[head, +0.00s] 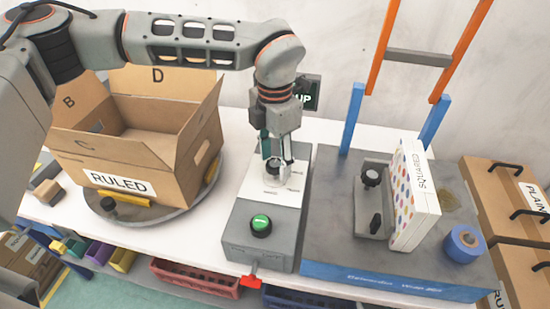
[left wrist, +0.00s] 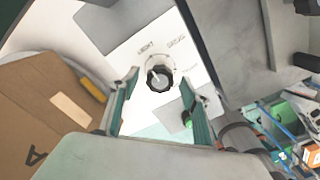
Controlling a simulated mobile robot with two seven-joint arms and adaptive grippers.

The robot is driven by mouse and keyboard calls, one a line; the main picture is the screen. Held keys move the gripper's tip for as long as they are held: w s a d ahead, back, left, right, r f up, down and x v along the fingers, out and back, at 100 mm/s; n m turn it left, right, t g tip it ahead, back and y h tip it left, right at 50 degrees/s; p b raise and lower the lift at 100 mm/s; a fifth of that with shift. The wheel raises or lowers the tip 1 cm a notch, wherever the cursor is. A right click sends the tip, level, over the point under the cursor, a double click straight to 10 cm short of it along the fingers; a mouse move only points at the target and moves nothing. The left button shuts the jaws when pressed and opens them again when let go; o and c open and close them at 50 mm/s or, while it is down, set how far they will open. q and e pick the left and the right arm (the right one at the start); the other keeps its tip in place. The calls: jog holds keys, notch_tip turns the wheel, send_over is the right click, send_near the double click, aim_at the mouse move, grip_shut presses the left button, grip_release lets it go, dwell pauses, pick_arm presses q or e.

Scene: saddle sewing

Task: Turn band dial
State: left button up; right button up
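A dark round dial (head: 273,166) with a pale collar sits on the white top plate of a grey control box (head: 243,238). In the left wrist view the dial (left wrist: 159,78) has small words printed around it; one looks like LIGHT. My left gripper (head: 277,160) points down over the dial. Its two green-grey fingers are open, one on each side of the dial in the left wrist view (left wrist: 160,76). I cannot tell whether either finger touches it. A green button (head: 261,224) is on the box's near end. My right gripper is not in view.
An open cardboard box labelled RULED (head: 150,160) stands on a round turntable (head: 150,223) at left. Right of the control box is a grey-and-blue machine (head: 325,235) with a black knob (head: 371,177), a white SQUARED box (head: 412,195) and blue tape (head: 463,244).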

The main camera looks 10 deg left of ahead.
aim_at(275, 164)
pick_arm(q)
notch_tip(275, 164, up, 12)
dwell(0.6)
